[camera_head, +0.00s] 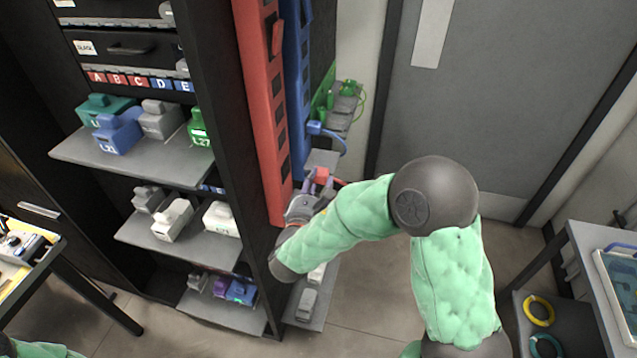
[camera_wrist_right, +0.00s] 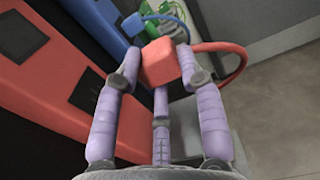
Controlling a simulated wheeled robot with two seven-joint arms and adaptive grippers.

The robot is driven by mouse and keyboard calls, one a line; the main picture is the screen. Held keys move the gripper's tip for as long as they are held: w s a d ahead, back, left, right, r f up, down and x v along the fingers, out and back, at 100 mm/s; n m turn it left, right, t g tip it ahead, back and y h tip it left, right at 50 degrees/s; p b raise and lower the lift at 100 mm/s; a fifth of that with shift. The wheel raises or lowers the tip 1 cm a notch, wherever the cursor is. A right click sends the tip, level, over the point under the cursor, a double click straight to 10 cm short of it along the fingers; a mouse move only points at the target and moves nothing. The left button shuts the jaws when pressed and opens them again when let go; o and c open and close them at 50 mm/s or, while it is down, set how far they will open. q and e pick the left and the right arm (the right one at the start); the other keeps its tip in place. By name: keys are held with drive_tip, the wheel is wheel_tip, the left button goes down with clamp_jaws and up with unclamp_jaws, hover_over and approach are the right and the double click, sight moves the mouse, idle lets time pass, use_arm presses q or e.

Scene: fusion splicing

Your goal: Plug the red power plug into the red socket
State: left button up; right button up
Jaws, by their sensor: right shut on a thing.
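My right gripper (camera_head: 316,187) is shut on the red power plug (camera_head: 322,174), beside the tall rack. In the right wrist view its purple fingers (camera_wrist_right: 160,72) close around the block-shaped red plug (camera_wrist_right: 161,61), and a red cable loops off to the right. The red power strip (camera_head: 262,110) stands upright on the rack's edge with dark sockets along it. It also shows at the left of the wrist view (camera_wrist_right: 72,52). The plug is to the right of the strip and looks apart from it. My left gripper is out of view; only green sleeve shows at bottom left.
A blue strip (camera_head: 294,80) stands beside the red one. A blue plug (camera_head: 316,128) and a green plug (camera_head: 347,87) with cables sit behind on grey shelves. The rack's shelves (camera_head: 140,162) hold several boxes. A grey door (camera_head: 500,100) is behind.

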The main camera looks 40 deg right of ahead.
drive_tip(key=shift+w+a, duration=0.95)
drive_tip(key=shift+w, duration=0.15)
drive_tip(key=shift+w+a, duration=0.9)
drive_tip(key=shift+w, duration=0.2)
drive_tip(key=shift+w+a, duration=0.4)
idle(1.3)
drive_tip(key=o, duration=1.1)
drive_tip(key=shift+o, duration=0.2)
drive_tip(key=v, duration=1.2)
